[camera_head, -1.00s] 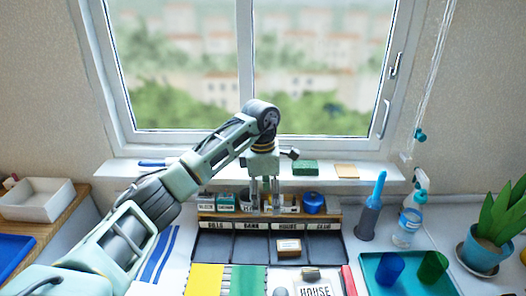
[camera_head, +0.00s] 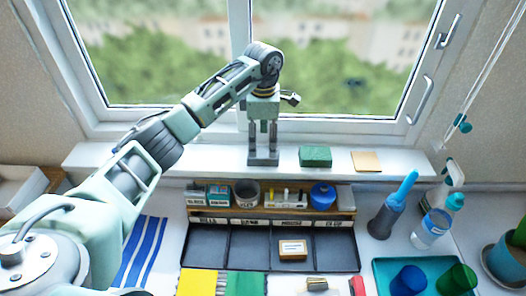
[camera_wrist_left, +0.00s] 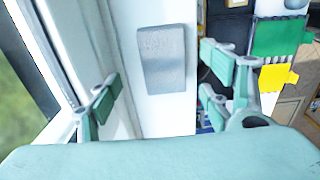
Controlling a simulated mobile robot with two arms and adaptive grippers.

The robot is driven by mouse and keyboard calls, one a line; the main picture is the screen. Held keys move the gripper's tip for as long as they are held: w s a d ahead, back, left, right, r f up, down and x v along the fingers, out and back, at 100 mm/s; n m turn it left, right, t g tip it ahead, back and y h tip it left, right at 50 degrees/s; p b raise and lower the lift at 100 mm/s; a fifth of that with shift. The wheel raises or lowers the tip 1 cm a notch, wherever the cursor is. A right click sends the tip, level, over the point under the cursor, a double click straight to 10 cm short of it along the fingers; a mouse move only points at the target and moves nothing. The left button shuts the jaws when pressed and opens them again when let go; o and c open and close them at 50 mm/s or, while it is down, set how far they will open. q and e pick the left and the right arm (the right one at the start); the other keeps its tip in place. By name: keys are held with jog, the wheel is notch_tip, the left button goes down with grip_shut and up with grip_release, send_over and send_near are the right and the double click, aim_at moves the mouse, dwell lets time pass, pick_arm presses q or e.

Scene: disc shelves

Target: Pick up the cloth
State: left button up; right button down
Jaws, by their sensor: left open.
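A flat grey rectangular piece (camera_head: 263,159), which looks like a folded cloth, lies on the white windowsill, below my left gripper (camera_head: 262,146). In the left wrist view the grey piece (camera_wrist_left: 162,58) lies between the two spread fingers, with space on both sides. The left gripper is open, points down and holds nothing. Whether its fingertips touch the sill cannot be told. A blue-and-white striped cloth (camera_head: 146,250) also lies on the counter at the left. My right gripper is not in view.
A green block (camera_head: 315,156) and a tan piece (camera_head: 366,161) lie on the sill (camera_head: 405,166) to the right. The window is close behind. Below are a rack with small containers (camera_head: 245,194), a dark compartment tray (camera_head: 333,250), a blue-handled brush (camera_head: 393,205) and a bottle (camera_head: 432,229).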

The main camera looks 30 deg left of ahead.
aim_at(263, 151)
pick_arm(q)
jog(key=shift+s+f+p, duration=0.2)
jog(key=shift+f+p, duration=0.15)
notch_tip(263, 151, down, 4)
jog(key=shift+d+r+p, duration=0.1)
jog(key=shift+r+p, duration=0.05)
jog(key=shift+p, duration=0.75)
jog(key=shift+f, duration=0.4)
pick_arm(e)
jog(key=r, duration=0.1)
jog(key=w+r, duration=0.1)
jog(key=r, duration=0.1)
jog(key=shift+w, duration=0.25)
pick_arm(q)
jog(key=c, duration=1.2)
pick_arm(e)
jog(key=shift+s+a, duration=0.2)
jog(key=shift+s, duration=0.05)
pick_arm(q)
jog(key=shift+r, duration=0.15)
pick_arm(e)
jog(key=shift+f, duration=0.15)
